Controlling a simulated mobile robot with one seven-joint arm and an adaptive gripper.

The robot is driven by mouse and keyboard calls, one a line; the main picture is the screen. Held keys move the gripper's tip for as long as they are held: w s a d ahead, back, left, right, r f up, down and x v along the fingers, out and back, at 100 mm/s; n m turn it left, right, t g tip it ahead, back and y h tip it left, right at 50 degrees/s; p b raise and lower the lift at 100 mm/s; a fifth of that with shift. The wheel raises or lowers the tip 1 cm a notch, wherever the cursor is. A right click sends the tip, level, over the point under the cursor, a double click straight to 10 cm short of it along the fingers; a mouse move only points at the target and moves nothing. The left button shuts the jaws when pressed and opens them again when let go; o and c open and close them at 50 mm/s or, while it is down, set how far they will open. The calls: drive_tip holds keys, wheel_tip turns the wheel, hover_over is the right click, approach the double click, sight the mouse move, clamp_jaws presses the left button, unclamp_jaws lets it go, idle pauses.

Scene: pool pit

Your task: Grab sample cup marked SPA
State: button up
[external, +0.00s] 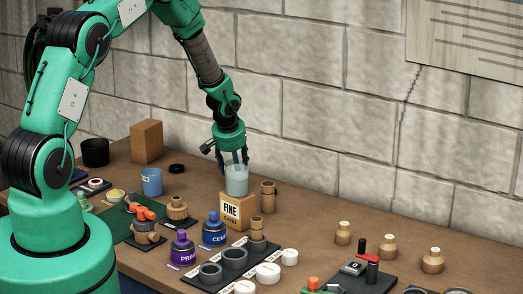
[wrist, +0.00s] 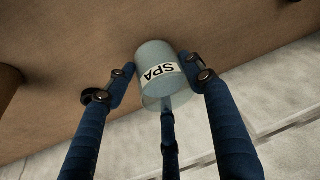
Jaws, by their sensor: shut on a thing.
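The sample cup marked SPA (wrist: 155,84) is a clear, pale blue-grey cup with a white label in black letters. In the wrist view it sits between the dark blue fingers of my gripper (wrist: 165,75), which are shut on it. In the external view the same cup (external: 237,181) shows upright under my gripper (external: 236,160), just above and behind the box marked FINE. I cannot tell whether its base touches anything.
The FINE sand box (external: 233,213) stands in front of the cup, with wooden fittings (external: 268,197) close at its right. A blue cup (external: 151,182) stands to the left. Primer (external: 182,248) and cement (external: 214,231) bottles stand in front. The block wall (external: 325,110) rises behind.

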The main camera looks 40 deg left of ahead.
wheel_tip(320, 180, up, 3)
drive_tip(key=shift+f, duration=0.1)
drive_tip(key=shift+s+r, duration=0.2)
drive_tip(key=shift+s, duration=0.1)
drive_tip(key=s+d+r+b, duration=0.1)
drive_tip(key=s+d+b, duration=0.1)
drive_tip(key=s, duration=1.3)
drive_tip(key=shift+r+b, duration=0.2)
drive_tip(key=shift+b, duration=0.35)
drive_tip(key=shift+s+d, duration=0.1)
